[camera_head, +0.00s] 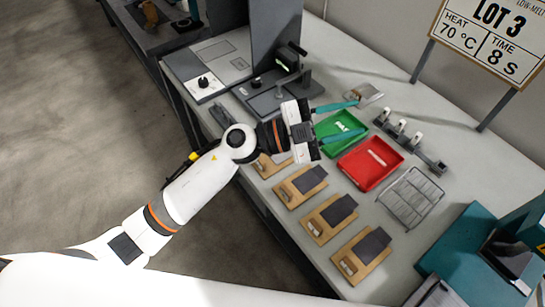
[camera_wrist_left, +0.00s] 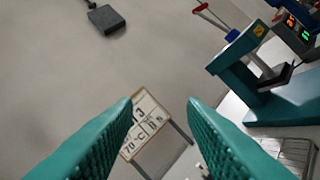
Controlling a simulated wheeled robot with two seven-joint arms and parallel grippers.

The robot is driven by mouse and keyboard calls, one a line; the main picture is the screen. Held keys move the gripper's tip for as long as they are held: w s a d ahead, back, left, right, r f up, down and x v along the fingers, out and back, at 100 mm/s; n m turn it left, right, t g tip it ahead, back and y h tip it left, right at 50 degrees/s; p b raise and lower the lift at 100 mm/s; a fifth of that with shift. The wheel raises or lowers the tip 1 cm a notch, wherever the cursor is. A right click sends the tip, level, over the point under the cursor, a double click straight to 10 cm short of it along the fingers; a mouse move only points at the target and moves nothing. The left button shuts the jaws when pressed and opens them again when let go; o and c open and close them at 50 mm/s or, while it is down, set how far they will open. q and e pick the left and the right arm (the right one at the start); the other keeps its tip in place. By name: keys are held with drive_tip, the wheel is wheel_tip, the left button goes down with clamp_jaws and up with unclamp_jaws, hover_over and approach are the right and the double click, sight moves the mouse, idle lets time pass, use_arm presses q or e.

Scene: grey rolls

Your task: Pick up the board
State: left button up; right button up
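Several wooden boards with dark grey sheets lie in a row along the near edge of the table, among them one at the upper end (camera_head: 287,192), a middle one (camera_head: 316,228) and a lower one (camera_head: 348,268). Another board (camera_head: 266,168) is partly hidden behind my left gripper (camera_head: 360,117). That gripper is open and empty, with teal fingers spread above the table near the green tray. In the left wrist view the open fingers (camera_wrist_left: 160,105) have nothing between them, and no board shows there. My right gripper is not clearly seen.
A green tray (camera_head: 335,144), a red tray (camera_head: 384,172) and a wire rack (camera_head: 416,205) stand beyond the boards. A teal machine (camera_head: 465,250) is at the right; it also shows in the left wrist view (camera_wrist_left: 285,100). A sign (camera_head: 490,38) stands at the back.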

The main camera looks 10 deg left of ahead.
use_arm(q)
drive_tip(key=s+d+f+m+g+y, duration=0.25)
drive_tip(key=f+m+g+y, duration=0.2)
drive_tip(key=g, duration=0.25)
drive_tip(key=n+t+y+p, duration=0.2)
drive_tip(key=y, duration=1.4)
hover_over(264, 162)
drive_tip(key=s, duration=0.1)
drive_tip(key=f, duration=1.4)
drive_tip(key=shift+a, duration=0.25)
drive_tip(key=shift+w+d+f+p, duration=0.15)
drive_tip(key=shift+f+p, duration=0.1)
drive_tip(key=shift+f, duration=0.7)
drive_tip(key=shift+w+f+p, duration=0.1)
drive_tip(key=shift+f+p, duration=0.1)
drive_tip(key=shift+f, duration=0.7)
drive_tip(key=shift+w+d+f+p, duration=0.15)
drive_tip(key=shift+f+p, duration=0.1)
drive_tip(key=shift+f, duration=0.7)
drive_tip(key=shift+a, duration=0.15)
drive_tip(key=shift+c, duration=0.6)
clamp_jaws()
